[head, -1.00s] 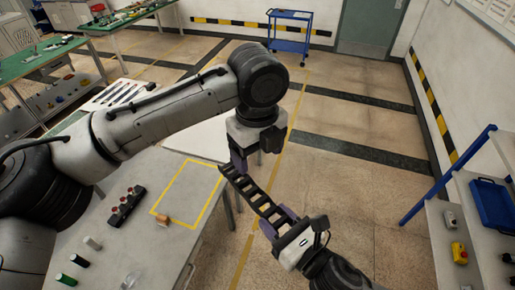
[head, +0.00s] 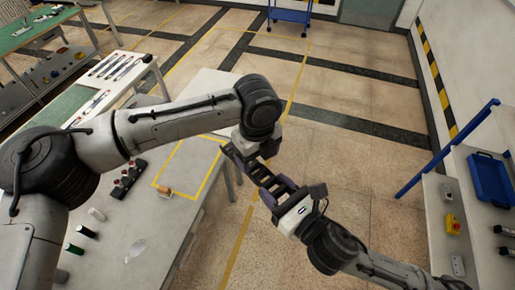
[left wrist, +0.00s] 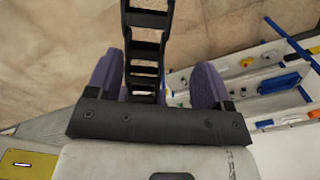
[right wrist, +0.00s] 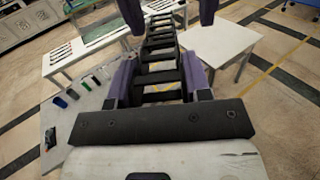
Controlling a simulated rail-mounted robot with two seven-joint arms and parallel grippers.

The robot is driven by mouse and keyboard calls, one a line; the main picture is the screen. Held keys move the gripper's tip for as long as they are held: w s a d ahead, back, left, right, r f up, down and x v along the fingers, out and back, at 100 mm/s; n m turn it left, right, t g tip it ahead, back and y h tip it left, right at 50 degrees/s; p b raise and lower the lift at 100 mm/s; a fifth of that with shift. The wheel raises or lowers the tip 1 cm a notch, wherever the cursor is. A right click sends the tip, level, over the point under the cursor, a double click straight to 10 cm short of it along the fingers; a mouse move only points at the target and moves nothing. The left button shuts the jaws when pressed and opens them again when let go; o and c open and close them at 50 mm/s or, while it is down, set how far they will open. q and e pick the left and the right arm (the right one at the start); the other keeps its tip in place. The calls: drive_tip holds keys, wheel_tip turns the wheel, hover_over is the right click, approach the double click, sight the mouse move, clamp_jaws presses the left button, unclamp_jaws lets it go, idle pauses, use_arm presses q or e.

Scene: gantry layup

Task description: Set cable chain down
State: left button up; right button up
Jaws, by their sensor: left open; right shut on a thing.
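The black cable chain (head: 264,177) is a ladder-like strip hanging in the air between my two grippers, past the right edge of the grey table. My right gripper (right wrist: 157,82) is shut on its near end, with purple fingers on both sides of the links. In the head view my right gripper (head: 277,192) is the lower one. My left gripper (left wrist: 152,75) is open around the other end, and its purple fingers stand apart from the links. In the head view my left arm's wrist partly hides that end. A yellow outlined square (head: 211,179) is on the table.
A small orange-brown block (head: 164,190) lies at the square's front edge. A box with red buttons (head: 128,178) and several small cylinders (head: 86,231) stand to its left. The rest of the square looks clear. A shelf with a blue tray (head: 490,178) stands at right.

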use_arm(q)
drive_tip(key=shift+f, duration=0.2)
clamp_jaws()
idle(0.6)
drive_tip(key=c, duration=1.3)
unclamp_jaws()
drive_tip(key=shift+r, duration=0.1)
drive_tip(key=shift+c, duration=0.2)
drive_tip(key=o, duration=1.3)
drive_tip(key=shift+o, duration=0.2)
